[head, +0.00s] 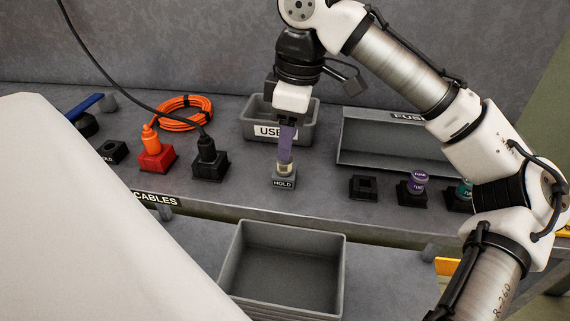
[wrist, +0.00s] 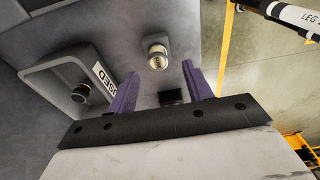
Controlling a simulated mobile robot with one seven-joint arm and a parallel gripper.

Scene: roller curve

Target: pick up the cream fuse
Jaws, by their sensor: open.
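The cream fuse (head: 285,169) stands upright in a small grey holder labelled HOLD (head: 284,182) near the front edge of the bench. In the wrist view the cream fuse (wrist: 157,56) appears end-on, beyond and roughly between the fingers. My gripper (head: 286,159) points down at the fuse in the head view, with its purple fingers close to the fuse's top. The wrist view shows my gripper (wrist: 160,70) open, with a wide gap and nothing gripped. Whether a finger touches the fuse cannot be told.
A grey bin labelled USED (head: 307,125) stands behind; the wrist view shows a dark cylinder (wrist: 81,92) in it. Right are an empty black socket (head: 363,187), a purple fuse (head: 418,184), a teal fuse (head: 464,188) and a fuse tray (head: 390,152). Left is a red plug socket (head: 157,158).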

